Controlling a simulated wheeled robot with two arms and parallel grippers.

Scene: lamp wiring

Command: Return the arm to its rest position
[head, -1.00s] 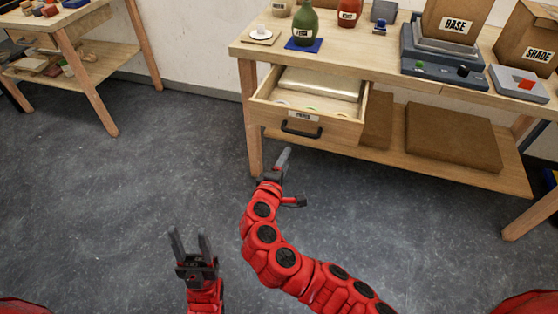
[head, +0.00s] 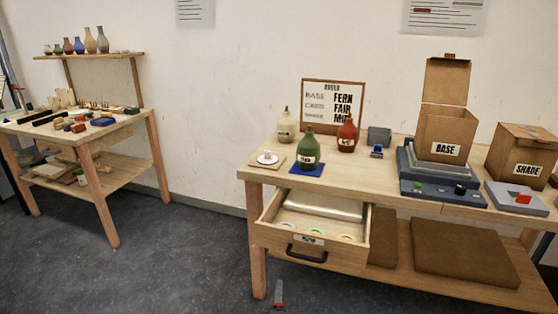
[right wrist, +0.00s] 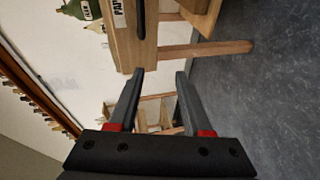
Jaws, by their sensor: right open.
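My left gripper and the rest of both arms are out of view.
The wooden table (head: 400,192) holds a green bottle (head: 308,150), a red bottle (head: 347,137), a BASE box (head: 443,135) and a SHADE box (head: 522,152). A second table (head: 115,128) stands at the left. The grey floor between them is clear.

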